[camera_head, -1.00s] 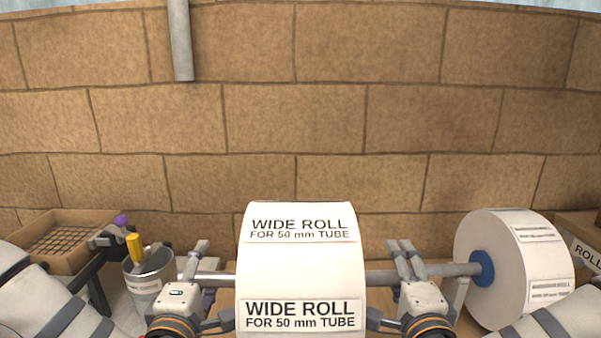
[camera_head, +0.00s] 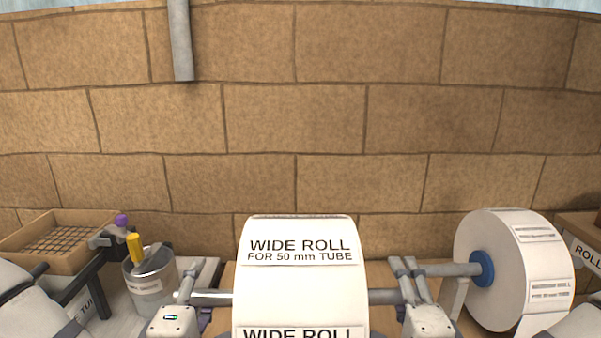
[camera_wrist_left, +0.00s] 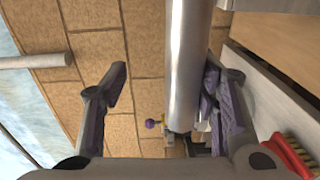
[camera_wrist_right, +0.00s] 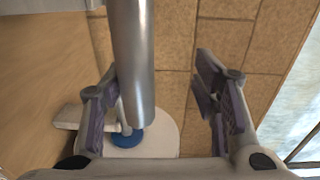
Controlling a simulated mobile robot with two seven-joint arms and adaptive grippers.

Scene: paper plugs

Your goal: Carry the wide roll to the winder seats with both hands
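The wide roll (camera_head: 298,285) is white with printed labels, at the bottom middle of the head view; its lower part is cut off. A metal tube (camera_head: 208,297) sticks out of both its sides. My left gripper (camera_head: 187,281) is around the left tube end; in the left wrist view the tube (camera_wrist_left: 190,70) lies against the right finger, with a gap to the other. My right gripper (camera_head: 409,281) is around the other end; in the right wrist view the tube (camera_wrist_right: 132,60) lies close to the left finger, with a gap to the other. I cannot clearly make out the winder seats.
Another white roll (camera_head: 500,300) with a blue hub (camera_head: 482,268) sits on a shaft at the right, beside a labelled box (camera_head: 583,240). At the left are a metal can (camera_head: 148,290) of tools and a cardboard box (camera_head: 40,262) with a grid. A brick wall stands behind.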

